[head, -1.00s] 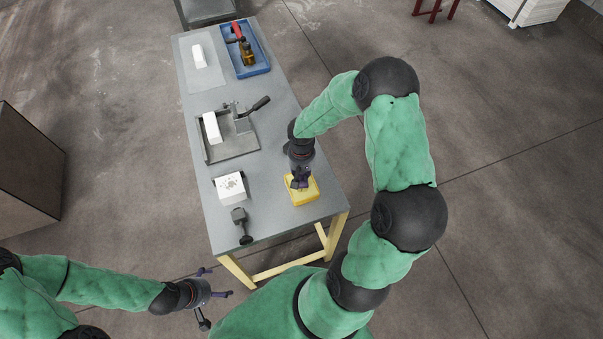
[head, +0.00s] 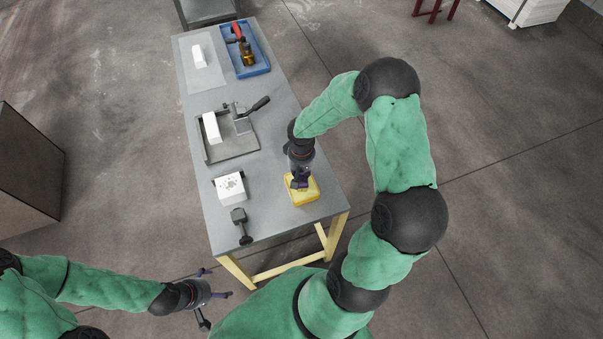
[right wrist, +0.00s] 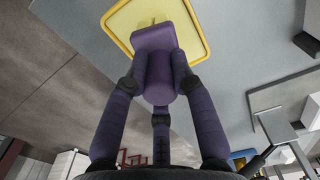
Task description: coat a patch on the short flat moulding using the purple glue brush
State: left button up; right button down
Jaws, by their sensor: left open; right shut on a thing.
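My right gripper (head: 301,176) is over the yellow tray (head: 308,199) at the near right of the table. In the right wrist view its fingers (right wrist: 160,78) are shut on the purple glue brush (right wrist: 157,38). The brush's broad end is over or in the yellow tray (right wrist: 207,38); contact is hidden. A short white piece (head: 211,128) lies in the grey clamp fixture, and another white piece (head: 199,56) lies on the pale sheet at the far end. I cannot tell which is the short flat moulding. My left gripper (head: 216,285) is open and empty, off the table's near end.
A white block with dark dots (head: 230,188) and a dark tool (head: 240,225) lie left of the yellow tray. The grey fixture (head: 236,149) has a raised lever.

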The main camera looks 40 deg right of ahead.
jog(key=shift+s, duration=0.1)
jog(key=shift+r+p, duration=2.25)
jog(key=shift+r, duration=1.25)
